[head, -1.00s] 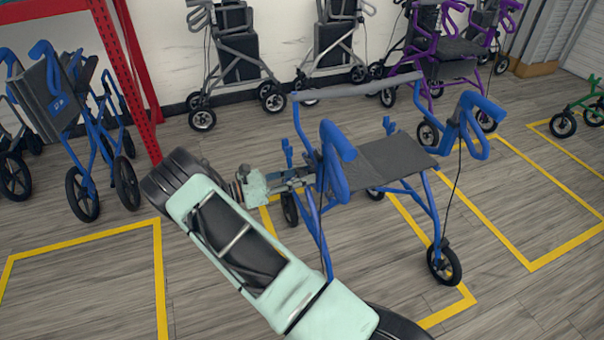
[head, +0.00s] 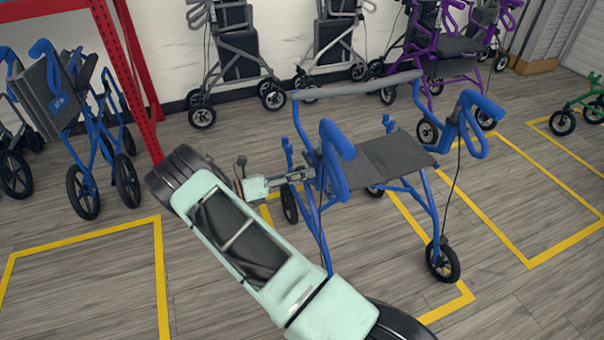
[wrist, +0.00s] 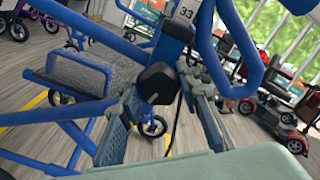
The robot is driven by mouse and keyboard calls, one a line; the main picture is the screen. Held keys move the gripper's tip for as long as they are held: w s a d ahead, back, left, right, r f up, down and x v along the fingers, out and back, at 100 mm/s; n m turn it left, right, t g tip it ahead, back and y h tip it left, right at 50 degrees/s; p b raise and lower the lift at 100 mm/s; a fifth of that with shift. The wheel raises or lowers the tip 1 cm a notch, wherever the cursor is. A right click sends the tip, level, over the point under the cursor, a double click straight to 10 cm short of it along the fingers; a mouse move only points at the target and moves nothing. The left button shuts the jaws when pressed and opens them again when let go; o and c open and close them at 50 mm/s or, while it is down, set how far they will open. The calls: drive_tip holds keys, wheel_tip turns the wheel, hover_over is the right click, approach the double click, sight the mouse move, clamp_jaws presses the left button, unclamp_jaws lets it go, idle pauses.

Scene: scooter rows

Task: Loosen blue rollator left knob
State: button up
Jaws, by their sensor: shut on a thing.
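The blue rollator (head: 334,160) stands unfolded on the floor, its dark seat (head: 390,160) showing in the head view. My gripper (head: 307,173) reaches its near left upright from the left, behind the blue handle, which partly hides the fingertips. In the wrist view the black knob (wrist: 157,83) sits on the blue frame between the two fingertips of my gripper (wrist: 160,92). The fingers are shut on this knob, one on each side.
A folded blue rollator (head: 75,125) stands at the left by a red rack post (head: 143,90). Grey rollators (head: 234,60) line the wall, with a purple one (head: 450,60) at the back right. Floor with yellow lines is clear at front left.

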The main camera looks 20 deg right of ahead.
drive_tip(key=o, duration=1.2)
drive_tip(key=a, duration=1.2)
